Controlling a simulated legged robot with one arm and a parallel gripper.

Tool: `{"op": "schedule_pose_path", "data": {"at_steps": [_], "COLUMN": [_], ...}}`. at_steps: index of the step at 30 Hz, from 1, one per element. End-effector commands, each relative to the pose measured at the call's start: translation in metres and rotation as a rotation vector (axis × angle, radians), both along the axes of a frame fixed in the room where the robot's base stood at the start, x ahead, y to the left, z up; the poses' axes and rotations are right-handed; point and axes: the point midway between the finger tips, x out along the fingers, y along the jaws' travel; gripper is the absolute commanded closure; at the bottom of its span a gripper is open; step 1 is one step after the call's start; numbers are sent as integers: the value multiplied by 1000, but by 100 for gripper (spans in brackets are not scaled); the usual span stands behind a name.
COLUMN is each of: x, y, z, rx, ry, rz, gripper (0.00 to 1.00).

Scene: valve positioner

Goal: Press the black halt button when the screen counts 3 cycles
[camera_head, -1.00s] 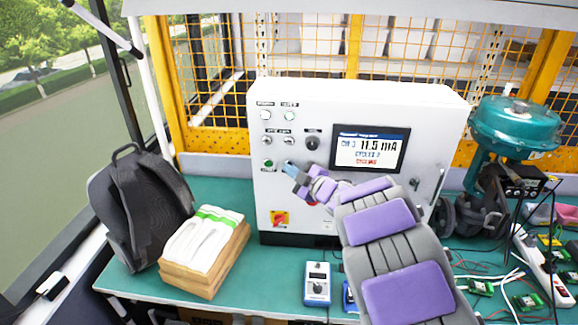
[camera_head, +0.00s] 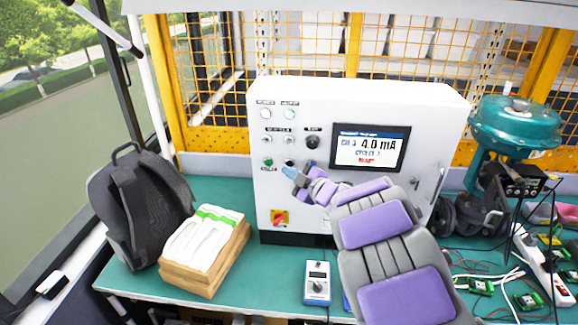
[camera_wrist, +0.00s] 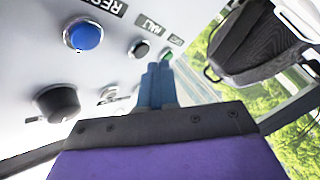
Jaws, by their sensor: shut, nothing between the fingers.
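The white control cabinet (camera_head: 350,200) stands on the green bench. Its screen (camera_head: 370,148) reads CH 3 and 4.0 mA; the cycle digit below is too small to read surely. The black halt button (camera_head: 289,163) shows just above my gripper (camera_head: 289,172). In the wrist view, the halt button (camera_wrist: 138,48) sits under its HALT label, left of my fingertips. My gripper (camera_wrist: 157,66) has its blue fingers shut and empty, pointing at the panel close to the halt button and a green button (camera_wrist: 168,54). I see no clear contact with the halt button.
A blue button (camera_wrist: 86,36) and a black knob (camera_wrist: 58,103) are close by on the panel. A blue meter (camera_head: 317,283) lies in front; a teal valve actuator (camera_head: 515,125) stands right.

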Motion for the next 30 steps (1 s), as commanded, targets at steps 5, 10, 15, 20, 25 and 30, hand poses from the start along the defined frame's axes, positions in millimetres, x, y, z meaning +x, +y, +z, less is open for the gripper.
{"op": "schedule_pose_path", "data": {"at_steps": [5, 10, 15, 20, 25, 30], "x": [0, -4, -18, -33, -47, -50], "y": [0, 0, 0, 2, 1, 1], "z": [0, 0, -1, -1, 0, 0], "rx": [0, 0, -2, -1, 0, 0], "ry": [0, 0, 2, 1, 0, 0], "rz": [0, -1, -2, 1, -1, -1], "gripper": [100, 100, 100, 100, 100, 100]}}
